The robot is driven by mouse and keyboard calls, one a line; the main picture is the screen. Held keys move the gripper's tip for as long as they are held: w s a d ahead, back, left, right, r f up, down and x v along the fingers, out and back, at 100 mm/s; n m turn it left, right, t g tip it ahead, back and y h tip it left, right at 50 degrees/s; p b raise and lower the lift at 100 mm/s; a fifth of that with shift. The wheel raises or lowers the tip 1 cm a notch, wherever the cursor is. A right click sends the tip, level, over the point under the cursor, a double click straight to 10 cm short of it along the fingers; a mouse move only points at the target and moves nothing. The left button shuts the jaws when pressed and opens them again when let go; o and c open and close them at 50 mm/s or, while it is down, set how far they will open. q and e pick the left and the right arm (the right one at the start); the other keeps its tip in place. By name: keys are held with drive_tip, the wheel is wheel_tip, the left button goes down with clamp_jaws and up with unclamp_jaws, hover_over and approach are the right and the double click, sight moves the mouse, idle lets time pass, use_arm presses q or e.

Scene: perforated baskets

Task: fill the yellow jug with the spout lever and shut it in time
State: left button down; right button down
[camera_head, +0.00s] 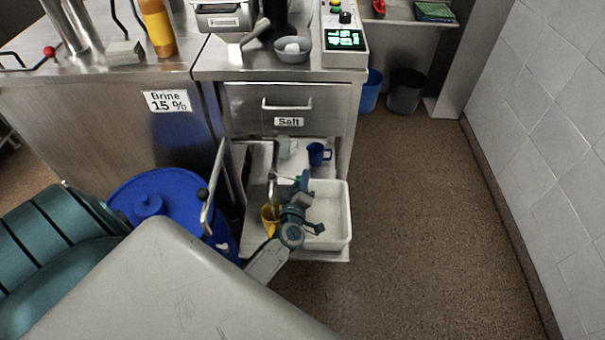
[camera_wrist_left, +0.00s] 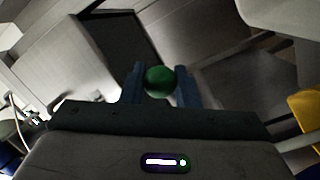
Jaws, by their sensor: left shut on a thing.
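The yellow jug (camera_head: 268,222) stands low on the lower shelf, under the metal spout pipe (camera_head: 271,185), partly hidden behind my left arm. A piece of it shows at the right edge of the left wrist view (camera_wrist_left: 309,108). My left gripper (camera_head: 303,183) is beside the jug, up and to the right of it. In the left wrist view its two fingers (camera_wrist_left: 160,86) are shut on a round green knob (camera_wrist_left: 160,79), which looks like the end of the spout lever. The inside of the jug and any liquid are hidden. My right gripper is not in view.
A white tray (camera_head: 340,200) lies right of the jug. A blue mug (camera_head: 316,155) stands behind it. A blue barrel (camera_head: 175,190) stands to the left, near a bent metal handle (camera_head: 214,185). The salt drawer (camera_head: 285,105) is above. The floor to the right is clear.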

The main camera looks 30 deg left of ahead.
use_arm(q)
drive_tip(key=shift+s+h, duration=0.2)
drive_tip(key=shift+h, duration=0.1)
drive_tip(key=c, duration=1.1)
unclamp_jaws()
drive_tip(key=shift+s+d, duration=0.1)
drive_tip(key=shift+s+d, duration=0.1)
drive_tip(key=shift+s, duration=0.2)
drive_tip(key=shift+b+v, duration=0.5)
drive_tip(key=shift+v, duration=4.45)
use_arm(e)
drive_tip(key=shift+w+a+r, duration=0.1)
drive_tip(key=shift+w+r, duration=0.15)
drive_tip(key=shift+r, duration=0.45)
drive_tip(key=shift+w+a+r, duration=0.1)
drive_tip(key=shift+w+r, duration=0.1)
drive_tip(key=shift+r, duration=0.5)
